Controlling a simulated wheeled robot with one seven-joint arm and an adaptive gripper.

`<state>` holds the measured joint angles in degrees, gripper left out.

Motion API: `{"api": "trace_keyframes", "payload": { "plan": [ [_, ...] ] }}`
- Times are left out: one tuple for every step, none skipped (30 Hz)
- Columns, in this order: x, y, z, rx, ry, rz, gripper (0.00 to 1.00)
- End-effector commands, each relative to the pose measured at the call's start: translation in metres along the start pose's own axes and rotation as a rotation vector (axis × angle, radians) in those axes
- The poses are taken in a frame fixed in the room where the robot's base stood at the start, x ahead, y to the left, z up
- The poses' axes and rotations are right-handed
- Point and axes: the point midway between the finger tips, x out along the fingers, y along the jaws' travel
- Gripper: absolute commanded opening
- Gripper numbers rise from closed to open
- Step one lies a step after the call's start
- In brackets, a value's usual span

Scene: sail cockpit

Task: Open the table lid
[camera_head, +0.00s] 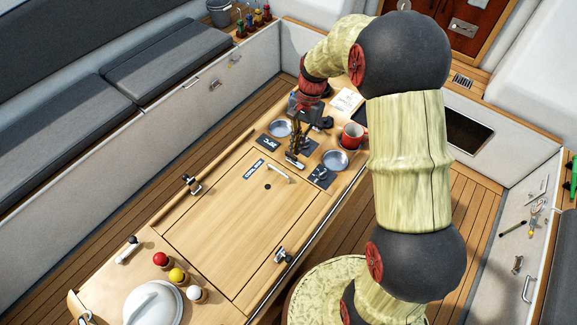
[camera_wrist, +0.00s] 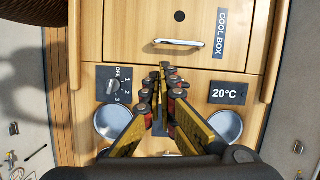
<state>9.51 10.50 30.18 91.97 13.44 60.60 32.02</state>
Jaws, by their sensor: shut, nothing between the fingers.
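The table lid (camera_head: 225,215) is a wooden panel lying flat and closed in the table top, with a dark round spot and a "COOL BOX" label. Its pale bar handle (camera_head: 278,173) is near the far edge and also shows in the wrist view (camera_wrist: 178,43). My gripper (camera_head: 294,160) is shut and empty, pointing down just beyond the handle. In the wrist view my gripper's fingertips (camera_wrist: 165,68) meet just below the handle, near the lid's edge, apart from the handle in the picture. Their height above the table is hard to tell.
Two metal latches (camera_head: 192,184) (camera_head: 283,255) sit at the lid's sides. Two round bowls (camera_head: 280,128) (camera_head: 336,160), a knob panel (camera_wrist: 114,86), a temperature display (camera_wrist: 229,93) and a red mug (camera_head: 353,135) are around my gripper. A white domed lid (camera_head: 153,303) stands at the near end.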

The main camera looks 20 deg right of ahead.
Motion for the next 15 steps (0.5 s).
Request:
{"api": "trace_keyframes", "payload": {
  "plan": [
    [-0.007,-0.005,-0.001,0.036,0.003,-0.012,0.00],
    [-0.007,-0.006,0.000,0.058,-0.001,-0.013,0.00],
    [-0.007,-0.005,0.002,0.082,-0.007,-0.011,0.00],
    [-0.007,-0.004,0.003,0.096,-0.010,-0.009,0.00],
    [-0.007,-0.004,0.003,0.107,-0.011,-0.008,0.00],
    [-0.006,-0.004,0.003,0.118,-0.011,-0.008,0.00],
    [-0.005,-0.004,0.003,0.123,-0.011,-0.008,0.00],
    [-0.004,-0.004,0.003,0.126,-0.011,-0.008,0.00],
    [0.000,-0.004,0.003,0.128,-0.011,-0.007,0.00],
    [0.003,-0.004,0.003,0.129,-0.011,-0.007,0.00],
    [0.006,-0.004,0.003,0.128,-0.011,-0.007,0.00],
    [0.012,-0.004,0.004,0.128,-0.012,-0.006,0.00],
    [0.016,-0.004,0.004,0.127,-0.012,-0.006,0.00],
    [0.022,-0.004,0.004,0.127,-0.011,-0.007,0.00],
    [0.029,-0.004,0.004,0.127,-0.013,-0.006,0.00]
  ]
}}
